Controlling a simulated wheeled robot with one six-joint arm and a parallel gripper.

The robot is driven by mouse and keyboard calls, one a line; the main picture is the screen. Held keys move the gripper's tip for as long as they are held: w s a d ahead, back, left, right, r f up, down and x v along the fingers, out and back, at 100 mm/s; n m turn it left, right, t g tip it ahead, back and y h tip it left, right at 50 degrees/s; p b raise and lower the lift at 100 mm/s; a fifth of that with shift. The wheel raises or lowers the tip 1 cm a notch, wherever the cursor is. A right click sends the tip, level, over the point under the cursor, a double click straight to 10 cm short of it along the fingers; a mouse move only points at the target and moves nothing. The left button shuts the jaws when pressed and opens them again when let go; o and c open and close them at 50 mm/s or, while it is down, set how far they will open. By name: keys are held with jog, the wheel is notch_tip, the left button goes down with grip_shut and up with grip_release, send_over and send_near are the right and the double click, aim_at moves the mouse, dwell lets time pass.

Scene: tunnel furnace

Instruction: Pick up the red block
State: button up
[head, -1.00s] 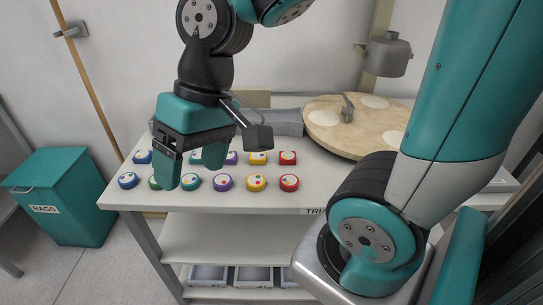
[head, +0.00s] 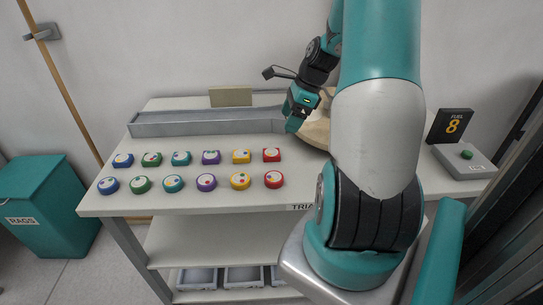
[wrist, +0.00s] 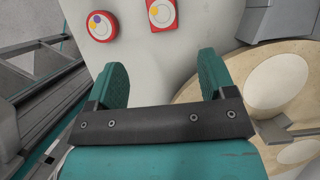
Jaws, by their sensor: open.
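A red square block (head: 271,155) with a pale round face and coloured dots stands at the right end of the back row on the table. A red round piece (head: 274,179) is just in front of it. My gripper (head: 292,125) is to the right of and behind the square block, above the table near the round wooden board. In the wrist view my gripper (wrist: 160,66) is open, with nothing between its fingers. The square block (wrist: 162,14) is at the top edge, beyond the fingers, and the round piece (wrist: 99,26) is to its left.
Other coloured pieces in two rows lie left of the red ones, including a yellow block (head: 241,156). A grey channel (head: 205,123) runs behind them. The wooden board (wrist: 192,112) is partly hidden by my arm. A dark sign (head: 451,126) and a green-button box (head: 480,166) stand at right.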

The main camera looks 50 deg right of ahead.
aim_at(271, 152)
jog(key=x, duration=1.2)
jog(key=shift+w+d+f, duration=0.1)
jog(key=shift+w+f, duration=0.1)
jog(key=shift+w, duration=0.05)
jog(key=c, duration=1)
jog(key=shift+r, duration=0.1)
jog(key=shift+c, duration=0.2)
